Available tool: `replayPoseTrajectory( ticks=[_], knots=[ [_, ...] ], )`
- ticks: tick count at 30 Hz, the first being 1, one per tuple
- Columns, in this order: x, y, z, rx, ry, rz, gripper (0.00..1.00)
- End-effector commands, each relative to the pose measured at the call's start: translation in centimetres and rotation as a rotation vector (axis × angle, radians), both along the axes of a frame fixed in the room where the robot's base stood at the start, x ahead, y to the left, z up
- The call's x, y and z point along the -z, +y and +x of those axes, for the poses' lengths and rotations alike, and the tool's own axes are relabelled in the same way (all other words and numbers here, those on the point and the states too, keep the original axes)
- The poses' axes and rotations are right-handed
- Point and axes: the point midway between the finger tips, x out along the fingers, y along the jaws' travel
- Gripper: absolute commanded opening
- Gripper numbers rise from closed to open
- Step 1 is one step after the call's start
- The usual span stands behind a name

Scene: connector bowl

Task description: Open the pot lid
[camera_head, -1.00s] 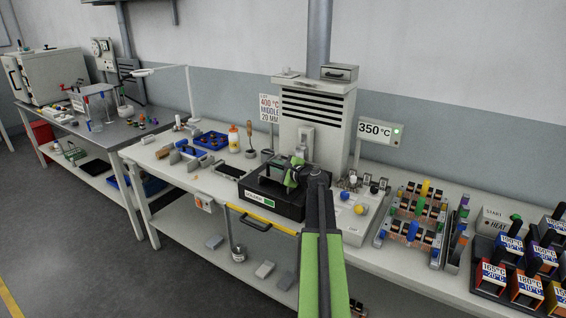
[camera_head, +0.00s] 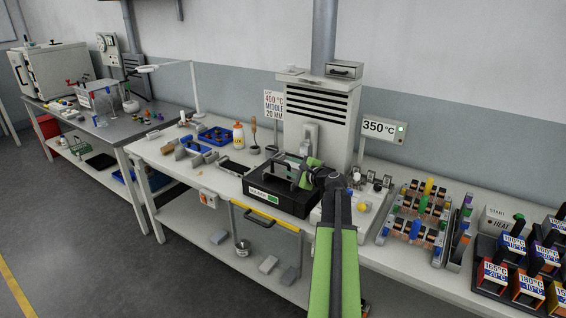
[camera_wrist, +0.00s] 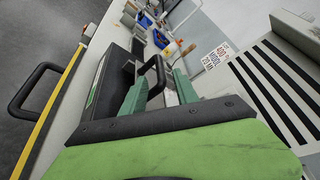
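The pot is a low black box labelled SOLDER (camera_head: 290,201) on the bench in the head view, with my gripper (camera_head: 308,172) at its right rear. A dark arched lid handle (camera_head: 284,168) rises above the pot, left of the gripper. In the wrist view, my gripper's two green fingers (camera_wrist: 158,92) stand apart, and the black arched handle (camera_wrist: 159,66) shows in the gap between them. Grey shows on both sides of the handle, so the fingers do not look closed on it. Whether they touch it cannot be told. The lid looks down on the pot, partly hidden by my gripper.
A grey vented tower (camera_head: 318,115) stands just behind the pot. A yellow rail (camera_head: 265,215) and a black handle (camera_head: 259,219) run along the bench front. Left of the pot are a blue tray (camera_head: 214,137) and a bottle (camera_head: 238,135). Coloured racks (camera_head: 420,215) stand right.

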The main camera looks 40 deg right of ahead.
Motion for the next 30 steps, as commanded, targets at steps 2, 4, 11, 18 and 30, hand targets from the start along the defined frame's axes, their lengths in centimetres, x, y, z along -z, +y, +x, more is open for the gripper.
replayPoseTrajectory(
  ticks=[2,4,11,18,30],
  knots=[
    [-0.9,0.5,-2.6,0.004,0.0,-0.001,0.36],
    [-1.3,0.7,-4.5,0.003,0.001,-0.002,0.36],
    [-2.2,1.2,-9.2,0.002,0.0,-0.001,0.36],
    [-2.4,1.3,-10.7,0.0,0.0,-0.001,0.36],
    [-2.3,1.3,-10.7,0.0,0.0,-0.001,0.36]
  ],
)
